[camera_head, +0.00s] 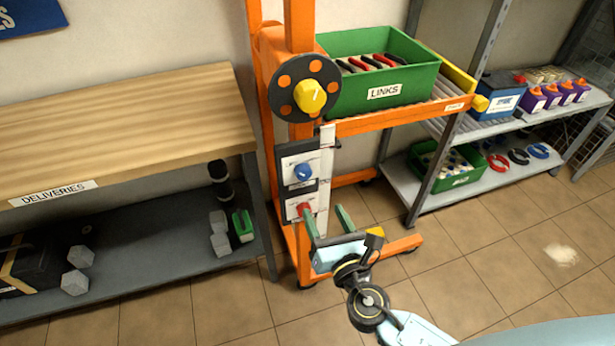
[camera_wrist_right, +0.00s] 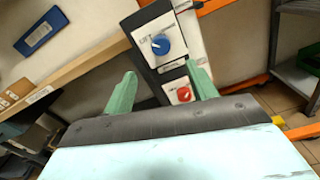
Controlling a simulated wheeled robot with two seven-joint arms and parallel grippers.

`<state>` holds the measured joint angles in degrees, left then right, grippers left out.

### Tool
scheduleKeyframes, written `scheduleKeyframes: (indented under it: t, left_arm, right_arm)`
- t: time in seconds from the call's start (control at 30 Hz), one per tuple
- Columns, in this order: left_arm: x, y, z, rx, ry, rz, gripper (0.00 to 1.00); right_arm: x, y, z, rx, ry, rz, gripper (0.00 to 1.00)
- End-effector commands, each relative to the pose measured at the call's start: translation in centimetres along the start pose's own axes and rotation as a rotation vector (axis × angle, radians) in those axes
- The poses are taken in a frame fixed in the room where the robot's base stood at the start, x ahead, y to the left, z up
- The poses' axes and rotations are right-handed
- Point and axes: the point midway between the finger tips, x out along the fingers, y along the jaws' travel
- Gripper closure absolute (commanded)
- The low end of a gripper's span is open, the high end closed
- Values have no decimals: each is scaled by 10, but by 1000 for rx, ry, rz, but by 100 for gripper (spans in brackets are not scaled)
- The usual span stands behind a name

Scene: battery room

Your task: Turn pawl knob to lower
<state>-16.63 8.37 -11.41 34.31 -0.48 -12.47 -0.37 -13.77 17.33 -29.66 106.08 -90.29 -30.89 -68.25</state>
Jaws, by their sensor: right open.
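An orange lift stand (camera_head: 299,150) carries two small knob panels on its post. The upper panel has a blue knob (camera_head: 303,172); the lower has a red knob (camera_head: 304,209). A yellow knob (camera_head: 310,96) sits on a black disc with orange dots above them. The panel lettering is too small to read, so I cannot tell which is the pawl knob. My right gripper (camera_head: 328,212) is open and empty in front of the red knob. In the right wrist view, the blue knob (camera_wrist_right: 161,44) and red knob (camera_wrist_right: 184,95) show beyond the green fingers (camera_wrist_right: 160,79). My left gripper is not in view.
A green LINKS crate (camera_head: 345,98) sits on the orange roller platform (camera_head: 400,118) above right. A wooden DELIVERIES bench (camera_head: 110,130) stands left. A grey shelf (camera_head: 425,195) with batteries and rings stands right.

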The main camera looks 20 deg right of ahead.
Motion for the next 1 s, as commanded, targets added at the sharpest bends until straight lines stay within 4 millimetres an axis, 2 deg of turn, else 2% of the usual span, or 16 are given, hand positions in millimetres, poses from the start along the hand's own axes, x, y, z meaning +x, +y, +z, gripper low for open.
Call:
scheduleKeyframes:
  t: [0.3, 0.5, 0.7, 1.0]
  left_arm:
    - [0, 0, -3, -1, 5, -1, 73]
    - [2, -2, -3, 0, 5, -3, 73]
    - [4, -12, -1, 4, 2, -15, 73]
    - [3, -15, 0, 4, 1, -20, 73]
  right_arm:
    - [68, 0, 0, 3, -1, -1, 43]
    - [101, -1, -1, 3, 1, -2, 43]
    - [117, -1, -1, 5, 2, -1, 43]
    - [119, -1, -1, 5, 3, -1, 43]
